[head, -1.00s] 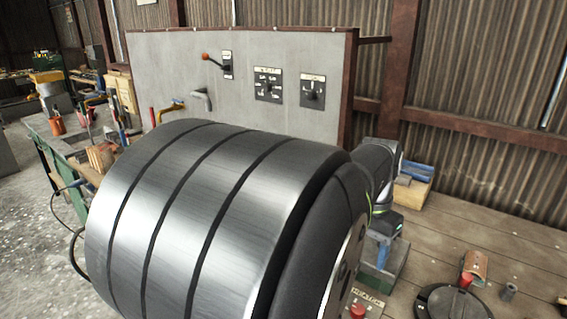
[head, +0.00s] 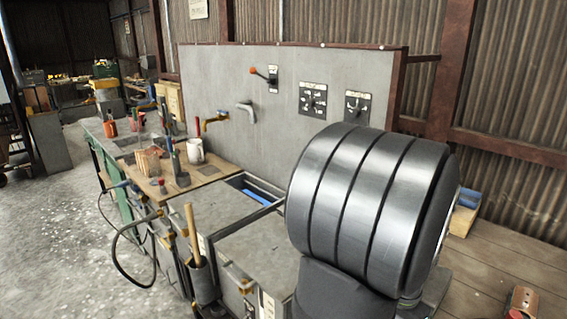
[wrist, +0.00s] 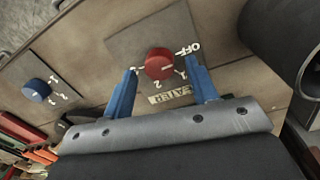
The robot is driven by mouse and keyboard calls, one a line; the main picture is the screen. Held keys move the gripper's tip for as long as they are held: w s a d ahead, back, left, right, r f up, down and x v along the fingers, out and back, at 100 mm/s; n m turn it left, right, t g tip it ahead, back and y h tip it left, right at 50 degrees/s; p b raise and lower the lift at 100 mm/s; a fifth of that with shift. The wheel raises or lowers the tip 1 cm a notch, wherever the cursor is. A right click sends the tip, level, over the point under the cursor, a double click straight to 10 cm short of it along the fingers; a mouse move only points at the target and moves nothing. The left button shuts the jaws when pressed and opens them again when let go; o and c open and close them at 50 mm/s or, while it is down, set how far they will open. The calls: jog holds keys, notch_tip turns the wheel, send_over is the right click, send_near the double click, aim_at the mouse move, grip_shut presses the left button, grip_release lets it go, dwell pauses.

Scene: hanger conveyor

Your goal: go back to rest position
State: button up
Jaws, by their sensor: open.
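My gripper (wrist: 160,68) shows in the wrist view with its two blue fingers spread. Its fingertips point toward a red knob (wrist: 159,63) on a grey plate marked OFF, 1 and 2. The knob appears between the fingertips in the picture, with visible space on both sides. I cannot tell the distance in depth. In the head view the gripper is hidden, and my own large dark arm joint fills the right side.
A blue knob (wrist: 36,90) is left of the red one. The head view shows a grey panel (head: 225,75) with an orange-tipped lever (head: 262,74) and two switches, a sink (head: 250,187), and a wooden board (head: 205,177) with a white mug (head: 195,151).

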jog(key=shift+f, duration=0.45)
notch_tip(320, 180, up, 17)
notch_tip(320, 180, down, 18)
jog(key=shift+r, duration=0.25)
jog(key=shift+r+m, duration=0.25)
jog(key=shift+m, duration=0.65)
jog(key=m, duration=0.7)
jog(key=shift+d+y, duration=0.1)
jog(key=shift+y, duration=0.2)
jog(key=m, duration=0.4)
jog(key=shift+s, duration=0.1)
jog(key=shift+m, duration=2.4)
